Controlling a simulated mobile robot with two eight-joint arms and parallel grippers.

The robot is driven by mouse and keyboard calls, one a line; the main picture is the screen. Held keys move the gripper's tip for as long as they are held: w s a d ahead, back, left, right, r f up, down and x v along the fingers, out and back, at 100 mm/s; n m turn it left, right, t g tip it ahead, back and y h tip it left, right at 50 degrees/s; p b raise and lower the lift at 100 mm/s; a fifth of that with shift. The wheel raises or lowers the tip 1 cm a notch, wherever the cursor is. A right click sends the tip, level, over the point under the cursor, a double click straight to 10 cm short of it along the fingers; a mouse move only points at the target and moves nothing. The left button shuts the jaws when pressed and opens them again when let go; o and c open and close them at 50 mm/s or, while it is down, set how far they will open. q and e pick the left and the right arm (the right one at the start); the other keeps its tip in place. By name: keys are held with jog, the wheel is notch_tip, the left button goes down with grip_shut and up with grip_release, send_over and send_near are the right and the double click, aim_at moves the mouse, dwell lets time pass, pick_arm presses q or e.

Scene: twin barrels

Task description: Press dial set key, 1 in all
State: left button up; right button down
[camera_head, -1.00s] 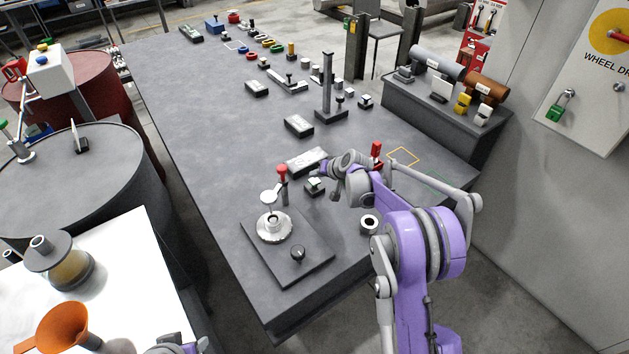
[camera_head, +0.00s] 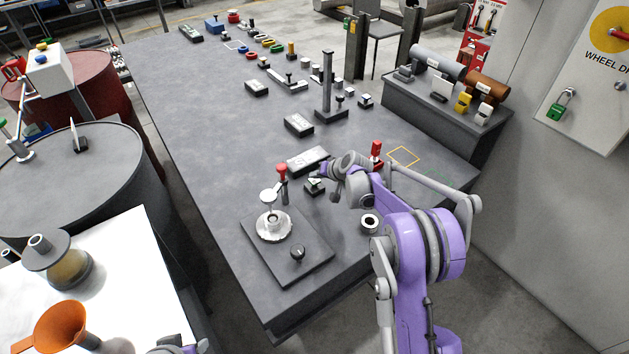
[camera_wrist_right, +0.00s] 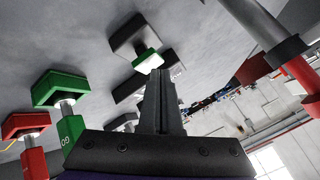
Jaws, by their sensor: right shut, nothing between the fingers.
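A small black block with a pale cap, which I take to be the dial set key (camera_head: 314,188), sits on the dark bench right of the round dial on its post. In the right wrist view the key (camera_wrist_right: 147,58) shows a white and green cap on a dark base. My right gripper (camera_head: 319,176) is shut and empty, close above the key. In the right wrist view its fingertips (camera_wrist_right: 161,74) are just beside the cap. I cannot tell whether they touch it. Only a bit of my left arm shows at the bottom edge; its fingers are out of view.
A red handle (camera_head: 376,150) stands to the right.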

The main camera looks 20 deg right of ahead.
aim_at(316, 182)
pick_arm(q)
jog(key=shift+s+f+b, duration=0.1)
jog(key=shift+f+b, duration=0.25)
jog(key=shift+f, duration=0.05)
pick_arm(e)
jog(key=shift+f, duration=0.55)
dwell(0.6)
pick_arm(q)
jog(key=shift+r+p, duration=0.45)
jog(key=shift+r, duration=0.1)
pick_arm(e)
jog(key=shift+r, duration=0.95)
jog(key=shift+r, duration=0.1)
pick_arm(q)
jog(key=shift+w+r+p, duration=0.3)
jog(key=shift+r+p, duration=0.3)
jog(key=shift+r, duration=0.1)
jog(key=shift+w+r+p, duration=0.25)
jog(key=shift+r+p, duration=0.3)
jog(key=shift+r, duration=0.15)
pick_arm(e)
jog(key=shift+r, duration=2.45)
